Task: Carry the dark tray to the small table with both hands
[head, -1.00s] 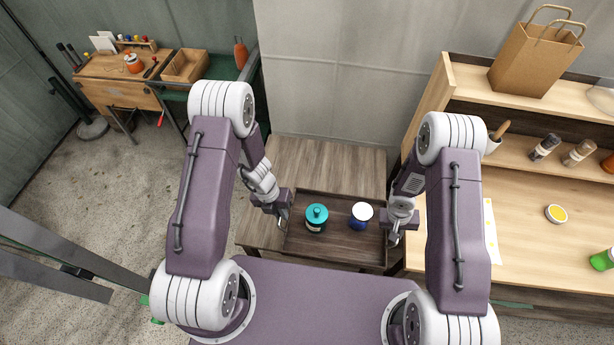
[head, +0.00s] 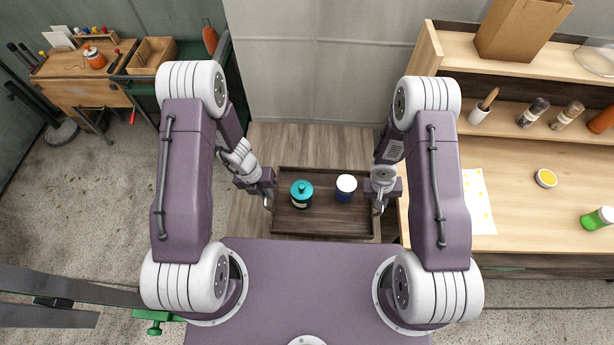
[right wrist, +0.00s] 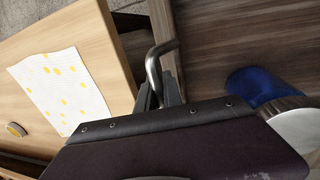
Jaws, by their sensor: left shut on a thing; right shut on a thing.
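The dark tray (head: 323,223) is level in front of me in the head view, with a teal-lidded jar (head: 301,195) and a blue jar with a white lid (head: 345,189) upright in it. My left gripper (head: 268,200) is shut on the tray's left handle. My right gripper (head: 378,207) is shut on its right handle; the right wrist view shows this metal handle (right wrist: 153,66) at the jaws. The small table (head: 310,145) has a grey-brown wooden top and shows behind and left of the tray. I cannot tell whether the tray touches it.
A light wooden counter (head: 515,225) with shelves stands close on the right, holding a spotted sheet (head: 478,205), a yellow-topped tin (head: 545,178) and a green bottle (head: 597,219). A workbench (head: 85,85) is at the far left. Open floor (head: 90,215) lies at left.

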